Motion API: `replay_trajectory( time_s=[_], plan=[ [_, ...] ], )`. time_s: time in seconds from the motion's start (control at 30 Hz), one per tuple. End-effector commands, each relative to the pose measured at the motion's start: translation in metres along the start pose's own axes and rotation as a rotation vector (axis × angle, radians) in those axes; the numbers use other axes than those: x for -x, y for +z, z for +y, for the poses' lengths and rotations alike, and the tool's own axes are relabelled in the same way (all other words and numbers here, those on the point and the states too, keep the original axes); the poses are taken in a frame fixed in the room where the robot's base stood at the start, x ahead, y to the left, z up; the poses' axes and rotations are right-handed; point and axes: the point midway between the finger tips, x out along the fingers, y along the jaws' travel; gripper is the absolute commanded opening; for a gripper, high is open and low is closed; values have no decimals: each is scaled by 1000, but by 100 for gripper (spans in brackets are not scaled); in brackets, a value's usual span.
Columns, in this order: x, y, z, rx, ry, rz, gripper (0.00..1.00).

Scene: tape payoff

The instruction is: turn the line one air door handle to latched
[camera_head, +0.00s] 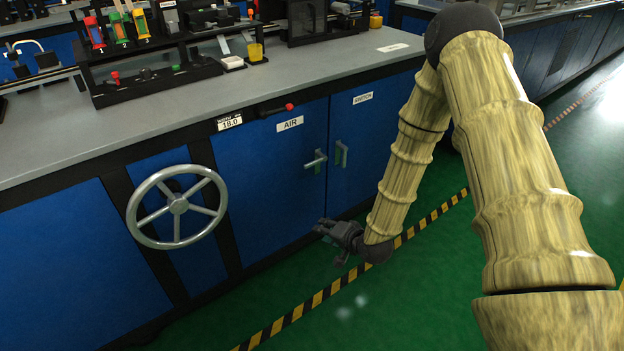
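The blue air door (270,185) carries an AIR label and is in the front of the bench. Its metal handle (315,162) is near the door's right edge, and its bar looks roughly level, tilted slightly up to the right. The door looks closed. My gripper (322,229) is below and in front of the handle, low over the floor, pointing left. It is apart from the handle and holds nothing that I can see. Its fingers are small and dark, so their opening is unclear.
A large handwheel (178,206) sticks out at left. A red-tipped lever (277,109) is above the air door. The green floor (420,290) has a striped line.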

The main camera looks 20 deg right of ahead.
Motion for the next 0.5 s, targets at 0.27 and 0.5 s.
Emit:
replay_trajectory(
  time_s=[0.27,0.5],
  plan=[
    [-48,-68,-26,-190,-260,86,36],
    [-60,-119,-53,-322,-462,106,36]
  ],
)
